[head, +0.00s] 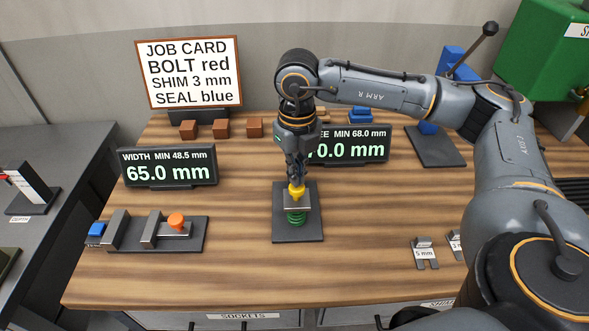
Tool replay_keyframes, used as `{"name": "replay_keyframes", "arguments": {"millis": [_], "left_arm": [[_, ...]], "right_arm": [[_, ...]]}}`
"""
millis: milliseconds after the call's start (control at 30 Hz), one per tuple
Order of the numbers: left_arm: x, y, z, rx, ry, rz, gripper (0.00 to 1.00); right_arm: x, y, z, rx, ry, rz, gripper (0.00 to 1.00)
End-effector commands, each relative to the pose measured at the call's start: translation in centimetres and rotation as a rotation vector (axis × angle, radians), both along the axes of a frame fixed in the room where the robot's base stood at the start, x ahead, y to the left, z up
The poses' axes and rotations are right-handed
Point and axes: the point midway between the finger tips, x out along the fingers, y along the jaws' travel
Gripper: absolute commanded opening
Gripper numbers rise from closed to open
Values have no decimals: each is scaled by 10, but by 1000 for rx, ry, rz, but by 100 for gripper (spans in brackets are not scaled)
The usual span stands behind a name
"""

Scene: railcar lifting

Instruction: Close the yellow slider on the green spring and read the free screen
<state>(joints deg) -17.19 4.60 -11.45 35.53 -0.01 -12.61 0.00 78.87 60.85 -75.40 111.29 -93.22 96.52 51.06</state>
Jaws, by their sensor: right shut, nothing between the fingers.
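The yellow slider (297,193) sits above a grey plate on top of the green spring (296,219), on a dark base in the middle of the table. My right gripper (296,182) points down with its fingers shut at the top of the yellow slider, touching it or just above; I cannot tell which. The free screen (365,145) stands behind it, partly hidden by my right arm. It shows "MIN 68.0 mm" and a reading ending in "0.0 mm", its first digit partly covered. My left gripper is not in view.
The width screen (168,166) reads 65.0 mm. A gauge with an orange knob (176,221) stands at the left. The job card (190,73) is at the back. Shim pieces (425,253) lie at front right. The table's front middle is clear.

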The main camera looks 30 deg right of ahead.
Motion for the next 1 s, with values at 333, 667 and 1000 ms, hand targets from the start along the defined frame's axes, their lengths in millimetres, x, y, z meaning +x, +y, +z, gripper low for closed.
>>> {"name": "replay_keyframes", "arguments": {"millis": [333,667,1000], "left_arm": [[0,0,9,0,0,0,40],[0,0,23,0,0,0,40],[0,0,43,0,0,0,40]], "right_arm": [[0,0,18,0,0,0,0],[1,0,43,0,-2,0,0],[1,0,77,1,-2,0,0]]}}
